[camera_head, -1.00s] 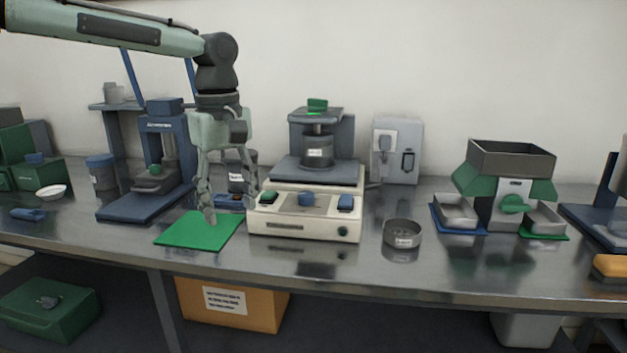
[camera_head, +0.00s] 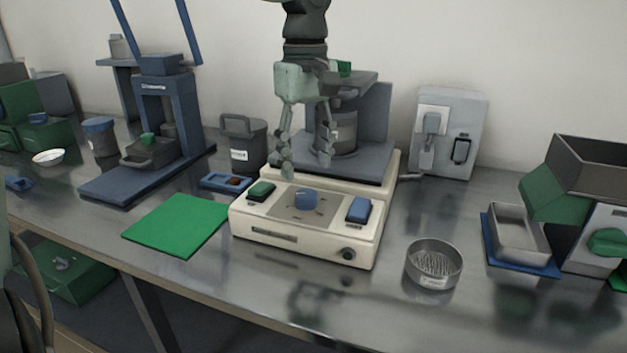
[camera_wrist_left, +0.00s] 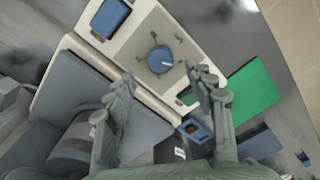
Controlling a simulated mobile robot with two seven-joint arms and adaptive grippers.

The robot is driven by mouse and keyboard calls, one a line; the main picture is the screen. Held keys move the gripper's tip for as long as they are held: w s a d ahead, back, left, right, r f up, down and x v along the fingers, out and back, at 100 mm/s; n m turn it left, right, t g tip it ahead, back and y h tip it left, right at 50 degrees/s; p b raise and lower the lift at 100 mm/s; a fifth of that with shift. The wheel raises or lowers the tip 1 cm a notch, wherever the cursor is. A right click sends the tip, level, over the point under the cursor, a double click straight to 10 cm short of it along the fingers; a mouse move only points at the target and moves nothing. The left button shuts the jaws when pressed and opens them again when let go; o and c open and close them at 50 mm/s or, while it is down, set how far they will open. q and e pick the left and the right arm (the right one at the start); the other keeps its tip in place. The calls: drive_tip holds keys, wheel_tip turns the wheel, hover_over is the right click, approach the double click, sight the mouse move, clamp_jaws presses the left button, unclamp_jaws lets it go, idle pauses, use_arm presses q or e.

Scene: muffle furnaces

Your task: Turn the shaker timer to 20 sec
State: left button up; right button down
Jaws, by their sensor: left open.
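The shaker (camera_head: 300,230) is a cream box with a raised grey platform behind its front panel. Its timer is a blue round knob (camera_head: 306,199) in the middle of a grey dial plate, between a green switch (camera_head: 261,191) and a blue switch (camera_head: 360,210). My left gripper (camera_head: 307,170) is open and empty, pointing down above the panel's rear, apart from the knob. In the left wrist view the knob (camera_wrist_left: 160,59) shows with a pale pointer mark, beyond the two spread fingers (camera_wrist_left: 165,83). The dial's marks are too small to read. My right gripper is not in view.
A sieve (camera_head: 433,264) stands right of the shaker on the metal bench. A green mat (camera_head: 178,224) lies left of it, with a small blue tray (camera_head: 226,182) behind. A container stands on the shaker platform, close behind my fingers.

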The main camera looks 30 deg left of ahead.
sight(307, 193)
use_arm(q)
drive_tip(key=shift+f, duration=2.8)
drive_tip(key=c, duration=1.1)
